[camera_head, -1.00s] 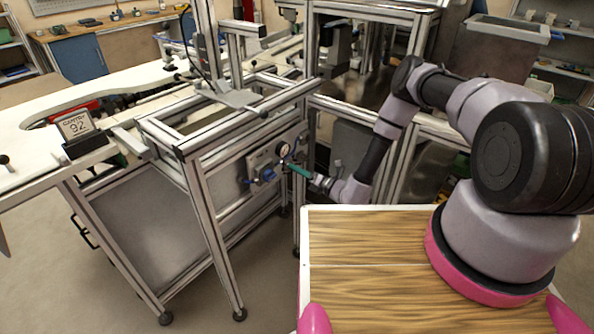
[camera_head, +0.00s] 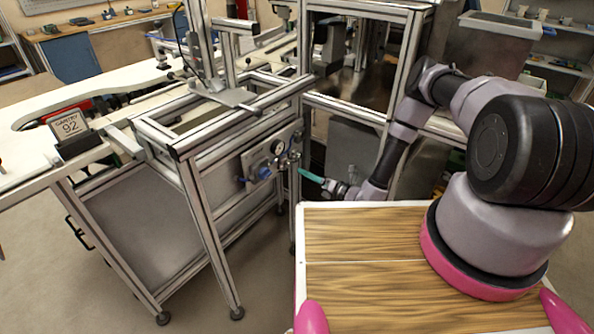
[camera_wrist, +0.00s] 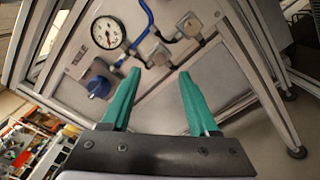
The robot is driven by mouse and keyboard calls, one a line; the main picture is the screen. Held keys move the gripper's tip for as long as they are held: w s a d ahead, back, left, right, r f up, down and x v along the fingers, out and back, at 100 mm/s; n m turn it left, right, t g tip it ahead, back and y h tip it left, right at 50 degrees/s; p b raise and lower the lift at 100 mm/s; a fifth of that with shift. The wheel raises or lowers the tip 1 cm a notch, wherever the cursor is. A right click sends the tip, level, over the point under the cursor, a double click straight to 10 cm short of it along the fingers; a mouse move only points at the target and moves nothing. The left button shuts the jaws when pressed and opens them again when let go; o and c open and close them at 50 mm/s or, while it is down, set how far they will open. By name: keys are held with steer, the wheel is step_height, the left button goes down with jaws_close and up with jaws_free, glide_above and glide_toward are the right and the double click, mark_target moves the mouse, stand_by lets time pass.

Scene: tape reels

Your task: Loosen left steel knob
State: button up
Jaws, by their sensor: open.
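A valve panel (camera_head: 262,165) is on the side of the metal frame, with a round gauge (camera_wrist: 107,32) and a blue knob (camera_wrist: 98,85). Two small steel fittings sit on it at the blue tube: a nearer one (camera_wrist: 160,55) and a farther one (camera_wrist: 189,26). I cannot tell for certain which is the left steel knob. My gripper (camera_wrist: 158,72) is open with teal fingers and nothing between them. The nearer steel fitting shows just beyond the gap between its tips. In the head view my gripper (camera_head: 300,171) is just right of the panel, apparently apart from it.
A wood-topped surface (camera_head: 345,235) lies below my arm. Open floor shows in front of the frame.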

steer(key=shift+v, duration=2.1)
step_height(320, 180, up, 31)
steer(key=n+g+y, duration=0.1)
steer(key=n+g, duration=1.2)
steer(key=n, duration=0.6)
steer(key=s+d+r+n+t+h, duration=0.4)
steer(key=s+d+r+n+h, duration=0.2)
steer(key=r, duration=0.7)
steer(key=s+d+r+n+t+h, duration=0.5)
steer(key=s+d+r+n+h, duration=0.1)
steer(key=s+d+r, duration=0.5)
step_height(320, 180, up, 3)
steer(key=s+h, duration=0.1)
steer(key=s, duration=0.1)
steer(key=shift+s+f, duration=0.2)
steer(key=shift+s, duration=0.1)
steer(key=shift+d, duration=0.15)
